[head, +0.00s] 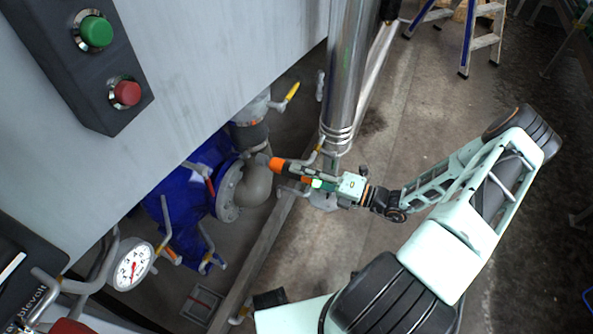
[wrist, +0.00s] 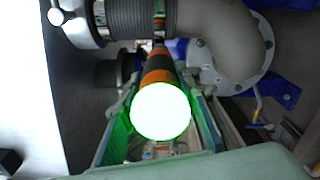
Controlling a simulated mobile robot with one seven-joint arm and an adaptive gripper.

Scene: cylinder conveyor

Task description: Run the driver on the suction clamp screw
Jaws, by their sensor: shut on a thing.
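My gripper (head: 318,183) is shut on an orange and black driver (head: 277,164). In the wrist view the driver (wrist: 157,68) lies between the green-lit fingers, its bright white round end (wrist: 160,111) facing the camera and its nose pointing away. In the head view the nose is beside the grey pipe elbow (head: 257,184), just below the dark ribbed hose (head: 250,136). In the wrist view the nose points at the hose end, where a narrow band (wrist: 159,15) meets the elbow (wrist: 225,40). The clamp screw is too small to make out, and contact cannot be told.
A blue pump housing (head: 185,200) with a flange (head: 228,190) stands left of the elbow. A shiny vertical pipe (head: 345,70) rises close behind my gripper. A yellow-handled valve (head: 291,92) and a pressure gauge (head: 132,264) are nearby.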

